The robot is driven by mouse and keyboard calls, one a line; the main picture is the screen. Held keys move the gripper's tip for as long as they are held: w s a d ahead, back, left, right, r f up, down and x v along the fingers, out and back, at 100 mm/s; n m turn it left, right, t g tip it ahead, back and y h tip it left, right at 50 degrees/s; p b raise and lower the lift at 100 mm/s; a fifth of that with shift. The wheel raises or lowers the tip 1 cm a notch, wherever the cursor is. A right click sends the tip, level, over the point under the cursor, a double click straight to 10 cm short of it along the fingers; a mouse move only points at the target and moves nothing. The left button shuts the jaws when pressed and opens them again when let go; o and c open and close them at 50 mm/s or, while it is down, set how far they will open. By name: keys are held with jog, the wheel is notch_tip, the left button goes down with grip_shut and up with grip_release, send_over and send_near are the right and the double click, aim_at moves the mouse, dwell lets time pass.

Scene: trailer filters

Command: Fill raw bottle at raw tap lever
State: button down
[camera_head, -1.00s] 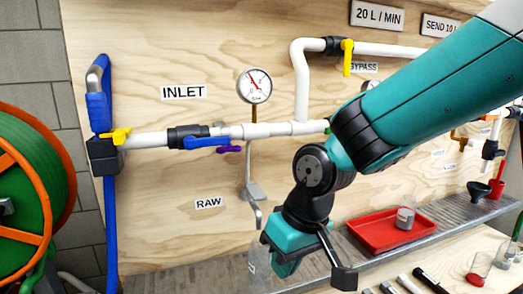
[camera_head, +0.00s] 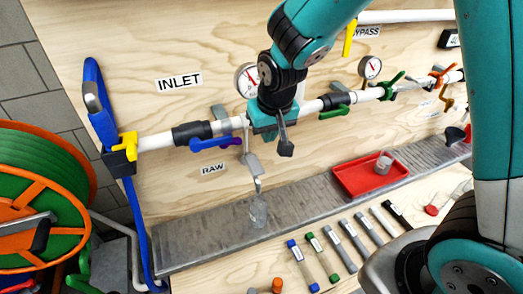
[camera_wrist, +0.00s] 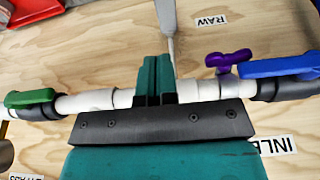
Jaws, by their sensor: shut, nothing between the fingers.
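The clear raw bottle (camera_head: 258,212) stands on the grey ledge under the raw tap's spout (camera_head: 258,184); how full it is I cannot tell. The grey raw tap (camera_head: 252,165) hangs below the white pipe beside the RAW label (camera_head: 213,169). It also shows at the top of the wrist view (camera_wrist: 166,18). My gripper (camera_head: 272,122) is above the bottle, in front of the white pipe, and covers part of it. In the wrist view my gripper's teal fingers (camera_wrist: 154,64) are together and empty, just below the tap in the picture.
A purple handle (camera_wrist: 228,59) and a blue lever (camera_wrist: 280,67) sit close beside my fingers. A green lever (camera_wrist: 30,98) is on the other side. A red tray (camera_head: 345,180) with a clear beaker (camera_head: 384,163) stands on the grey ledge (camera_head: 190,240). Several markers lie in front.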

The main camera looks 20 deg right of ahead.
aim_at(262, 171)
jog(key=shift+w+f, duration=0.1)
dwell(0.3)
jog(key=p+x, duration=0.1)
jog(key=x, duration=0.3)
jog(key=p+x, duration=0.1)
jog(key=x, duration=0.3)
jog(key=s+p+x, duration=0.1)
jog(key=x, duration=0.4)
jog(key=shift+f, duration=0.45)
jog(key=shift+f, duration=0.1)
jog(key=f+b, duration=0.1)
jog(key=b, duration=0.1)
jog(key=f+t+b, duration=0.1)
jog(key=b, duration=0.1)
jog(key=shift+s+f, duration=0.15)
jog(key=shift+s, duration=0.1)
dwell(5.1)
